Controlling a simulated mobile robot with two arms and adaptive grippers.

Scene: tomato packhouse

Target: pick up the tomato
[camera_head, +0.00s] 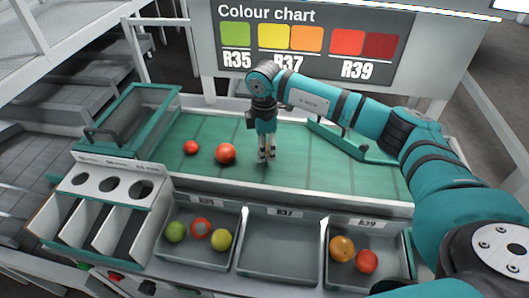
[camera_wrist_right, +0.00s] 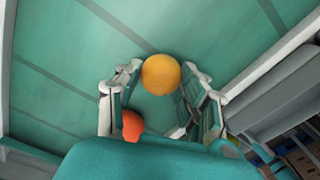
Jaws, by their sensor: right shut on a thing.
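My right gripper (camera_head: 266,156) points down over the green belt (camera_head: 320,165), and its fingers are closed in. In the wrist view the right gripper (camera_wrist_right: 162,88) is shut on an orange-yellow tomato (camera_wrist_right: 160,75) held between its fingertips. In the head view the fingers mostly hide this tomato, and I cannot tell whether it touches the belt. A larger red tomato (camera_head: 225,153) and a smaller red tomato (camera_head: 191,147) lie on the belt to the left of the gripper. My left gripper is not in view.
In front, the left bin (camera_head: 190,260) holds green, red and yellow tomatoes. The middle bin (camera_head: 278,260) is empty. The right bin (camera_head: 328,270) holds an orange and a red tomato. A white panel with round holes (camera_head: 112,183) stands left; a colour chart (camera_head: 300,45) stands behind.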

